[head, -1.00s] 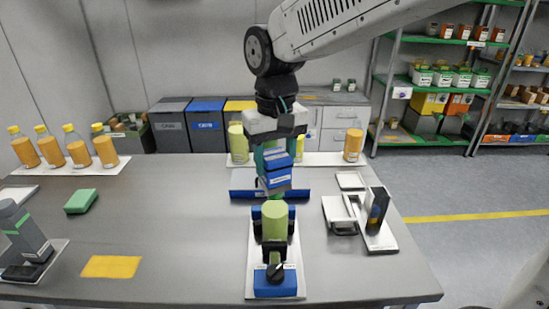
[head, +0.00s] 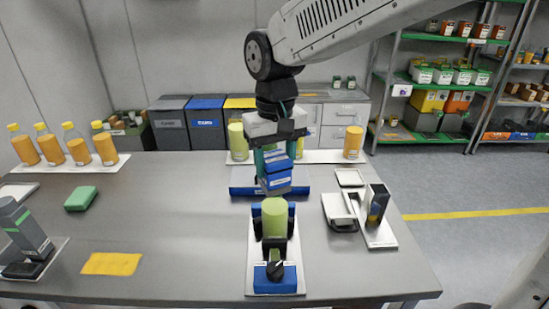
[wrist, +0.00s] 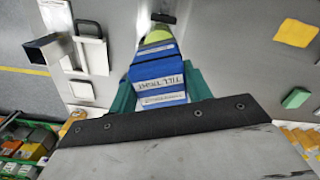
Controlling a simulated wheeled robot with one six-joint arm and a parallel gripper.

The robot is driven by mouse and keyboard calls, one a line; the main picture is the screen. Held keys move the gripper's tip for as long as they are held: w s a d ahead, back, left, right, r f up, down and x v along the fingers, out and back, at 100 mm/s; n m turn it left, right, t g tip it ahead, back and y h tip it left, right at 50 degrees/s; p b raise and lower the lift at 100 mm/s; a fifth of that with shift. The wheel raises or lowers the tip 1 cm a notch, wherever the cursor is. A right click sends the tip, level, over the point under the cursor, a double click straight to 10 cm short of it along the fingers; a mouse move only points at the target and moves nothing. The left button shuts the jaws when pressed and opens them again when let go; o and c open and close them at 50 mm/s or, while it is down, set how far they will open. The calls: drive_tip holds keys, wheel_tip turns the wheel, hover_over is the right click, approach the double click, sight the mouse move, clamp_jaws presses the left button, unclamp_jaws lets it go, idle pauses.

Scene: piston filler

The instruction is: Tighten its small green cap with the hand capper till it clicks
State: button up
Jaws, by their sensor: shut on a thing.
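My gripper (head: 277,158) is shut on the blue hand capper (head: 277,182), with its teal fingers on either side of it. A yellow-green bottle (head: 274,219) stands upright in a holder with blue and black parts on a white plate (head: 253,265). The capper is above and slightly behind the bottle in the head view; I cannot tell the exact gap. A bit of yellow-green shows past the capper in the wrist view (wrist: 158,36). I cannot make out the small green cap.
A black box stand (head: 377,202) and grey-white fixture (head: 340,212) are at right. A green sponge (head: 81,199), yellow cloth (head: 111,264) and dark grey device (head: 25,232) lie left. Orange bottles (head: 79,150) stand back left. The table between is clear.

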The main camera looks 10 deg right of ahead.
drive_tip(key=shift+f, duration=0.55)
idle(0.4)
drive_tip(key=m, duration=0.3)
drive_tip(key=shift+m, duration=0.4)
drive_tip(key=m, duration=0.3)
drive_tip(key=shift+m, duration=0.4)
drive_tip(key=m, duration=0.7)
drive_tip(key=shift+a, duration=0.1)
